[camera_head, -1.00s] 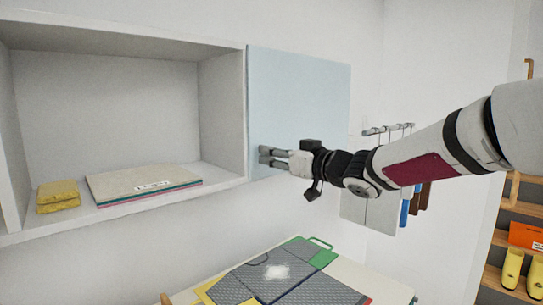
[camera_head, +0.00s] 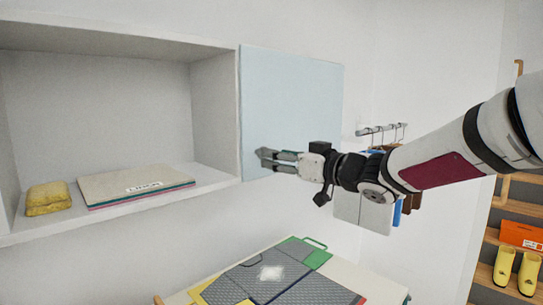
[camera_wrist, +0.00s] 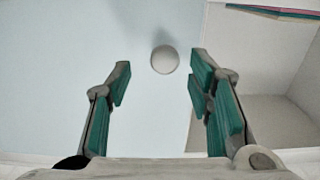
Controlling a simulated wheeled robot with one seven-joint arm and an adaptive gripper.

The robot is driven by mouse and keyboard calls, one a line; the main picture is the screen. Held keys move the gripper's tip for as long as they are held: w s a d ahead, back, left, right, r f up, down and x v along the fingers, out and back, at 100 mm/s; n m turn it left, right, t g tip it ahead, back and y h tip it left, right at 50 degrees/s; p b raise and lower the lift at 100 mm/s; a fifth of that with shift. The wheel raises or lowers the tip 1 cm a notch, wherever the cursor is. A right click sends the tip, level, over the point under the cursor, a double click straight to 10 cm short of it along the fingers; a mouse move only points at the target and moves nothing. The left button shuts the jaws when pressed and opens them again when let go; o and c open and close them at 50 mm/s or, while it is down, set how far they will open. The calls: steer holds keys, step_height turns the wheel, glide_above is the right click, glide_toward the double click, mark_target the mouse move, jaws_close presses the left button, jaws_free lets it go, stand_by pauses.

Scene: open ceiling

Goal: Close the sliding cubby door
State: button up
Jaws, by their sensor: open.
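The sliding door (camera_head: 292,100) is a pale blue panel to the right of the open cubby (camera_head: 215,115), whose front is uncovered. In the wrist view the door (camera_wrist: 60,50) fills the left and middle, with a round pale knob (camera_wrist: 164,59) on it. My gripper (camera_head: 264,160) is in front of the door's lower left part. In the wrist view my gripper (camera_wrist: 160,72) is open, its green-padded fingers on either side of the knob with gaps on both sides. The knob is hidden behind the fingers in the head view.
A folded yellow cloth (camera_head: 48,198) and a flat stack of books or folders (camera_head: 135,186) lie inside the cubby. Below is a table with a grey folded mat (camera_head: 275,275). A hook rail (camera_head: 380,129) with hanging items is right of the door. A shoe shelf (camera_head: 500,235) stands far right.

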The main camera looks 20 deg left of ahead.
steer(key=v, duration=0.8)
steer(key=shift+d, duration=0.1)
